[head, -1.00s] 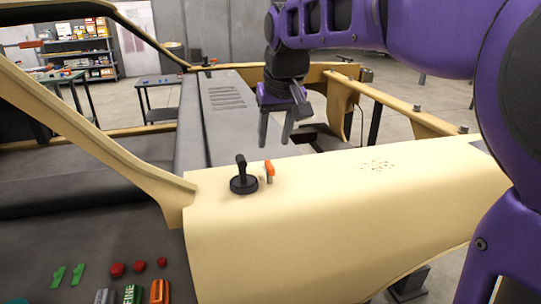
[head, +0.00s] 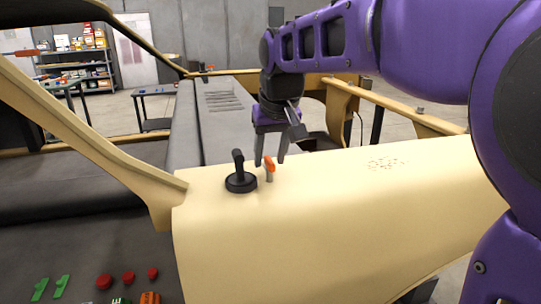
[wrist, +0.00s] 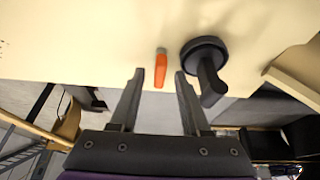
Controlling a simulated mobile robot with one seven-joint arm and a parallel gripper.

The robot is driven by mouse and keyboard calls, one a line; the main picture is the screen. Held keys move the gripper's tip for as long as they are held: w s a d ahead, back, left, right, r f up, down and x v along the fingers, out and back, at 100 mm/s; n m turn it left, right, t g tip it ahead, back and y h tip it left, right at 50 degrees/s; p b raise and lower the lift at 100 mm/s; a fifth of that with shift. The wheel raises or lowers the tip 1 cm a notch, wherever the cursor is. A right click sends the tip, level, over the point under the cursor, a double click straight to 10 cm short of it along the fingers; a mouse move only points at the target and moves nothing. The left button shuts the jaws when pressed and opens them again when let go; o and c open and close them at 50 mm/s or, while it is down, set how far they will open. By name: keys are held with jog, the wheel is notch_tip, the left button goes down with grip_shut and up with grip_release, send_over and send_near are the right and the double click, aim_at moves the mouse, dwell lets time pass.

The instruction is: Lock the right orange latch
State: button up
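The orange latch (head: 269,168) stands on the cream body panel (head: 330,205), just right of a black knob with an upright handle (head: 240,181). My gripper (head: 270,162) is open, pointing down, with its fingertips close to the latch in the head view. In the wrist view the orange latch (wrist: 160,70) lies between and just ahead of the open fingers (wrist: 157,76). The black knob (wrist: 204,55) is right of the latch there, its handle near the right fingertip. No contact with the latch is visible.
A cream frame bar (head: 90,130) slants across the left. Red buttons (head: 128,278) and green switches (head: 52,286) sit on the dark surface at lower left. The cream panel right of the latch is clear. Shelves (head: 75,75) stand far back.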

grip_shut()
jog(key=shift+r+n+p, duration=0.1)
jog(key=shift+n+p, duration=0.2)
jog(key=shift+n, duration=0.1)
jog(key=n+y+p, duration=0.1)
jog(key=n, duration=0.2)
jog(key=shift+d+g+p, duration=0.1)
jog(key=shift+g+p, duration=0.2)
jog(key=shift+p, duration=0.05)
jog(key=n+y+p, duration=0.1)
jog(key=n, duration=0.1)
jog(key=n+g+p, duration=0.1)
jog(key=n, duration=0.2)
jog(key=shift+w+d+y, duration=0.1)
jog(key=shift+w+y, duration=0.1)
jog(key=shift+y, duration=0.2)
jog(key=n+g+p, duration=0.1)
jog(key=n, duration=0.2)
jog(key=n+g+p, duration=0.1)
jog(key=n+p, duration=0.1)
jog(key=shift+w+r+n+g+y, duration=0.1)
jog(key=shift+n+g+y, duration=0.2)
jog(key=shift+n, duration=0.1)
jog(key=shift+w+n+g+p, duration=0.1)
jog(key=shift+n+g+p, duration=0.8)
jog(key=shift+n, duration=1)
jog(key=shift+f, duration=0.2)
